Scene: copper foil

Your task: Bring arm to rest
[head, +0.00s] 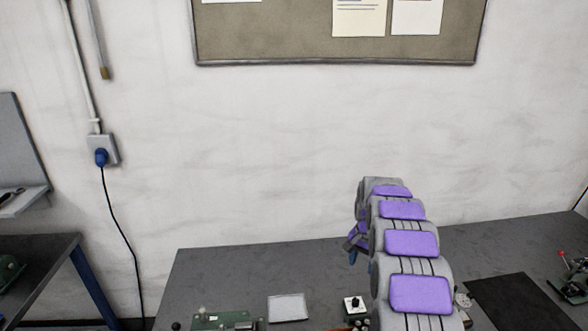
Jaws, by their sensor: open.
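My arm reaches out over the dark grey workbench (230,270) from the lower right, its grey links with purple pads in a row toward the wall. My gripper (356,243) shows only in part at the far end, on the left side of the arm and above the bench. It is open; I see nothing held in it, though the arm hides much of it.
On the bench's near side are a green circuit board (222,320), a pale square plate (288,307) and a small white-topped device with a black knob (355,305). A black mat (518,302) and green equipment (572,282) are at right. The bench's left back is clear.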

